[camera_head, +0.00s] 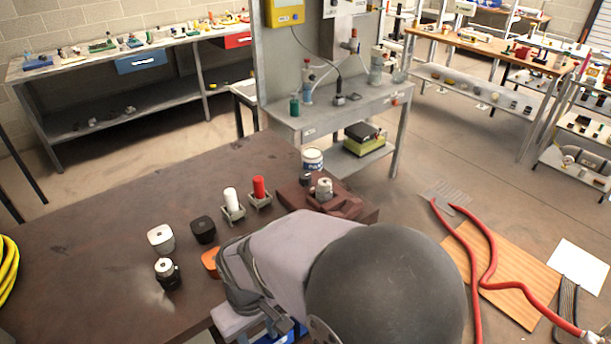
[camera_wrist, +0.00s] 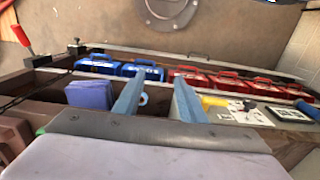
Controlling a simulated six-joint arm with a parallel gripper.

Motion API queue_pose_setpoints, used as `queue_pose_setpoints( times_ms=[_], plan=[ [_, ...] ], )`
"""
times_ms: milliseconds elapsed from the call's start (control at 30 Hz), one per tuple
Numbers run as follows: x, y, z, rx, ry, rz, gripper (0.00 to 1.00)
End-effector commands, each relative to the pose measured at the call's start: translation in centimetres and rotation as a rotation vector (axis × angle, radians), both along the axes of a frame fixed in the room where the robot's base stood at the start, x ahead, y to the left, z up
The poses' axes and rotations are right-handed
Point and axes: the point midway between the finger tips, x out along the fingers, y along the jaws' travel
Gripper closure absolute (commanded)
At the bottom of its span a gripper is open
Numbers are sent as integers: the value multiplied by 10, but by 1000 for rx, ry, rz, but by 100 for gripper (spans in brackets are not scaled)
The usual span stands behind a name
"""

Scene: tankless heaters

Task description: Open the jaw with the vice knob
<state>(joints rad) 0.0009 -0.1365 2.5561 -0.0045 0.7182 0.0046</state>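A reddish-brown, blocky body (camera_head: 345,205) at the far right corner of the dark table in the head view looks like the vice. A grey metal fitting (camera_head: 323,188) sits on or in it. I cannot make out the vice knob or whether the jaw is open. My gripper (camera_wrist: 160,85) shows two blue fingers spread apart with nothing between them in the wrist view. It points at a shelf area, and the vice is not clearly seen there. In the head view my arm covers the table's near right part and mostly hides the gripper.
White (camera_head: 231,199) and red (camera_head: 259,187) cylinders stand in holders left of the vice. A white-topped box (camera_head: 161,237), a black box (camera_head: 203,229) and a dark fitting (camera_head: 167,273) stand nearer. Blue (camera_wrist: 97,64) and red (camera_wrist: 188,75) boxes lie beyond the fingers. The table's left side is clear.

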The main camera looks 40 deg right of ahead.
Motion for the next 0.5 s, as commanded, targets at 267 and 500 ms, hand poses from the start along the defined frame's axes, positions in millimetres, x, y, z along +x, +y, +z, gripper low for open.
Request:
queue_pose_setpoints(
  times_ms=[267,500],
  plan=[
    [73,-36,7,-74,-179,-149,62],
    [179,-125,76,-202,-559,-475,62]
  ],
)
